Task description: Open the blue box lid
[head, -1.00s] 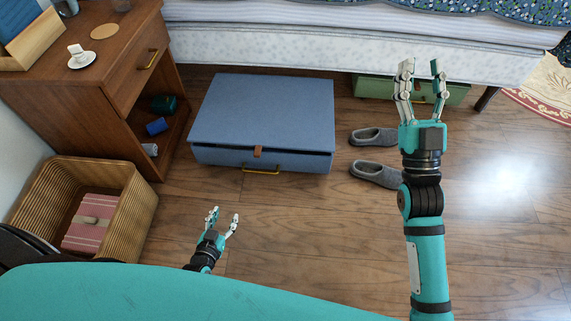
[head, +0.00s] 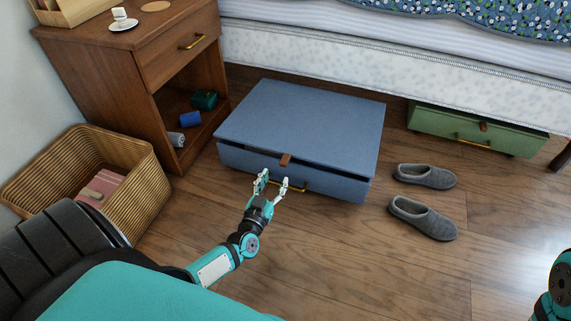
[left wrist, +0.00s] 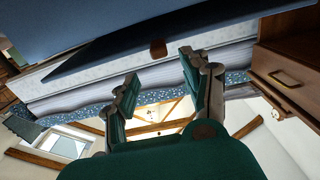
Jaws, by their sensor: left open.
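The blue box (head: 300,115) lies on the floor in the head view. Its flat lid is down, with a dark gap under the front edge. A brown leather tab (head: 286,160) hangs from the lid's front edge, above a brass handle (head: 293,188). My left gripper (head: 273,181) is open and empty just in front of the box, slightly left of and below the tab. In the left wrist view, the tab (left wrist: 158,47) shows just beyond the spread fingers (left wrist: 158,75), with blue box surface above. My right gripper is out of view.
A wooden nightstand (head: 140,75) stands left of the box, with a wicker basket (head: 150,195) in front of it. Grey slippers (head: 425,217) lie to the right. A green box (head: 470,125) sits under the bed. The floor front right is clear.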

